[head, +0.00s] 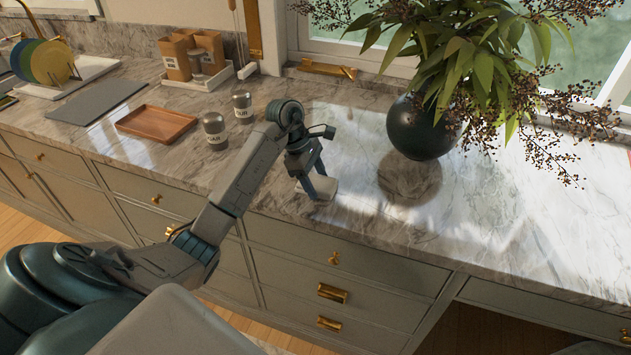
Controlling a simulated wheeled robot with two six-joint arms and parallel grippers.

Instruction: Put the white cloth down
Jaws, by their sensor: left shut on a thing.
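The white cloth (326,188) shows as a small pale, folded-looking patch at the front part of the marble counter. My left gripper (316,186) points down over it and is shut on it. The fingers hide part of the cloth. The cloth is at or very near the counter surface; I cannot tell whether it touches. My right gripper is not in view.
A dark round vase (416,128) with leafy branches stands right of the gripper. Two labelled canisters (215,130) and a brown tray (155,123) are to the left. The marble counter (480,210) is clear at the right front; its front edge is close to the gripper.

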